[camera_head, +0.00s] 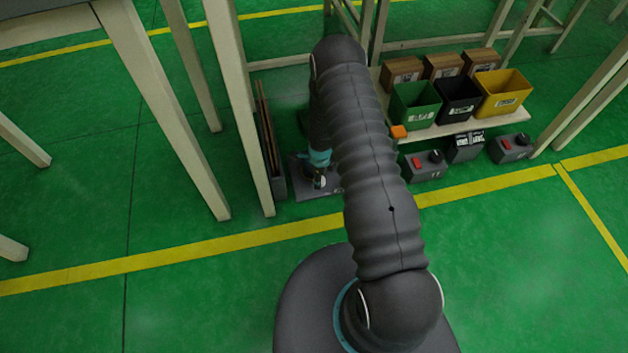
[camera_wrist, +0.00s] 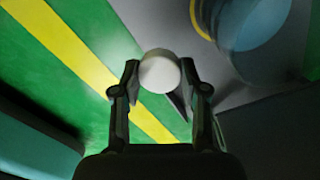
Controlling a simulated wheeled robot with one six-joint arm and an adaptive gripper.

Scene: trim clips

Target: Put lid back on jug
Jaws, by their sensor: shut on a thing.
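My gripper (camera_wrist: 160,85) is shut on a small round white piece (camera_wrist: 160,73), which sits between the fingertips in the wrist view. It looks like the lid or its knob; the frame does not show which. A round dark vessel with a bluish top (camera_wrist: 252,22) and a yellow strip at its left edge stands at the upper right of the wrist view, apart from the white piece. It appears to be the jug. In the head view, my gripper (camera_head: 319,182) is low over a grey mat (camera_head: 303,192); my arm hides much around it.
A narrow dark bin (camera_head: 279,186) with long rods stands left of the mat. To the right, a low shelf (camera_head: 470,125) holds green, black and yellow bins and cardboard boxes. Grey boxes with red parts (camera_head: 424,166) sit below it. Pale table legs (camera_head: 240,110) rise close by.

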